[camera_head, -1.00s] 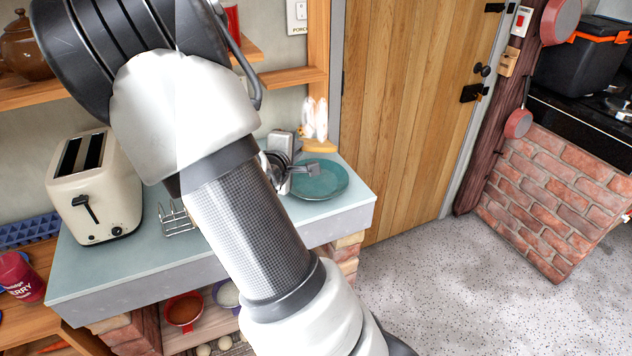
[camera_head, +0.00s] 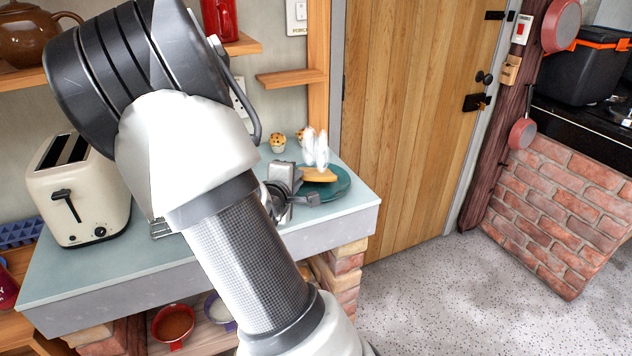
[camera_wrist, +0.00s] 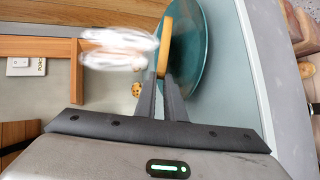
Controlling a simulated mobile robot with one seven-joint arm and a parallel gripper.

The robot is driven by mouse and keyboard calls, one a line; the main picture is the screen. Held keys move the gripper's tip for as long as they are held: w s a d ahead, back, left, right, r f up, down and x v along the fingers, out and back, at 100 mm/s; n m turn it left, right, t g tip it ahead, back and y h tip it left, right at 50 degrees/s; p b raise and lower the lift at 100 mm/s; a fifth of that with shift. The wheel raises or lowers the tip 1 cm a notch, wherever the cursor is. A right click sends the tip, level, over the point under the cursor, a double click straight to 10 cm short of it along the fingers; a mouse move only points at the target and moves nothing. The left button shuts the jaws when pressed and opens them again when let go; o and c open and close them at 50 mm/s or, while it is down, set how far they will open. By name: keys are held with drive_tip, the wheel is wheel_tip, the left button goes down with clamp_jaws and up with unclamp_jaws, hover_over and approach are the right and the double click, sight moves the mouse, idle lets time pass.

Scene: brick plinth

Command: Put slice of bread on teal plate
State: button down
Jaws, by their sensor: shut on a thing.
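The slice of bread (camera_head: 321,175) is a flat tan slab that looks roughly level. It is over the teal plate (camera_head: 338,190), which lies on the counter near its right end. In the wrist view the bread (camera_wrist: 165,48) shows edge-on between my fingertips, with the plate (camera_wrist: 195,60) just beside it. My gripper (camera_wrist: 163,80) is shut on the bread. In the head view my gripper (camera_head: 300,195) is partly hidden behind my arm. I cannot tell whether the bread touches the plate.
A cream toaster (camera_head: 78,190) stands at the counter's left. Muffins (camera_head: 278,142) sit at the back. White blurred shapes (camera_head: 316,148) show just above the bread. A wooden shelf (camera_head: 290,77) is above, and a wooden door (camera_head: 410,120) is at right.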

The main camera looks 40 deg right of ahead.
drive_tip(key=c, duration=2)
unclamp_jaws()
drive_tip(key=shift+s+a+r+p, duration=0.2)
drive_tip(key=shift+a+r+p, duration=0.15)
drive_tip(key=shift+p, duration=0.2)
drive_tip(key=p+v, duration=0.5)
drive_tip(key=v, duration=0.1)
drive_tip(key=shift+s+a, duration=0.4)
drive_tip(key=shift+r+p, duration=0.1)
drive_tip(key=shift+p, duration=0.25)
